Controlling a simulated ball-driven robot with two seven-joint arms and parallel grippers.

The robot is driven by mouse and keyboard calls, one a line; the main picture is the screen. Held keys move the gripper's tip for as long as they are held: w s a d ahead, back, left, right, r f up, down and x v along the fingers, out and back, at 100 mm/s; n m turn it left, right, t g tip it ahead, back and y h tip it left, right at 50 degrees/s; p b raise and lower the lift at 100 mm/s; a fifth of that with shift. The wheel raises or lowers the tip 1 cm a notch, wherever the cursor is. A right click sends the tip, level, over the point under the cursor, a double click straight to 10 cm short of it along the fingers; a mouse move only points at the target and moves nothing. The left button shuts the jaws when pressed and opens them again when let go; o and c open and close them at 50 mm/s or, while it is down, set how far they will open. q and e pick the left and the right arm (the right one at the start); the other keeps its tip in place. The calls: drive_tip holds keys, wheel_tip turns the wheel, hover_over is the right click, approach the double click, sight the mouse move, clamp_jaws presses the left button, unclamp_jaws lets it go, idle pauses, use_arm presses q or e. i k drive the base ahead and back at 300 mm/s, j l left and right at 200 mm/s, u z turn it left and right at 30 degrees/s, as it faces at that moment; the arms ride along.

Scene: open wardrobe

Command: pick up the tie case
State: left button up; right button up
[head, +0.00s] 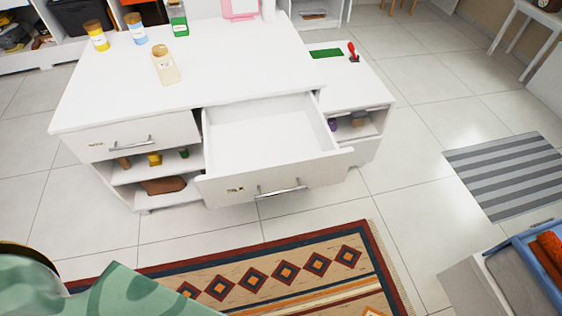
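I cannot make out for certain which thing is the tie case. A brown, rounded, flat-looking item (164,185) lies on the lowest open shelf at the left of the white dresser; it may be the case, but it is small and partly shaded. The dresser's right drawer (270,128) is pulled open and looks empty inside. The left drawer (138,137) is shut. Neither of my grippers shows in the head view.
Small items sit on the shelf above the brown item. A patterned rug (290,270) lies in front. A green patterned surface (130,292) fills the lower left.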

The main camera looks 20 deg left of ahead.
sight(165, 66)
drive_tip(key=u, duration=1.4)
drive_tip(key=i+j+z, duration=0.15)
drive_tip(key=i+j, duration=0.35)
drive_tip(key=i+j+z, duration=0.15)
drive_tip(key=i+j, duration=0.3)
drive_tip(key=j, duration=0.15)
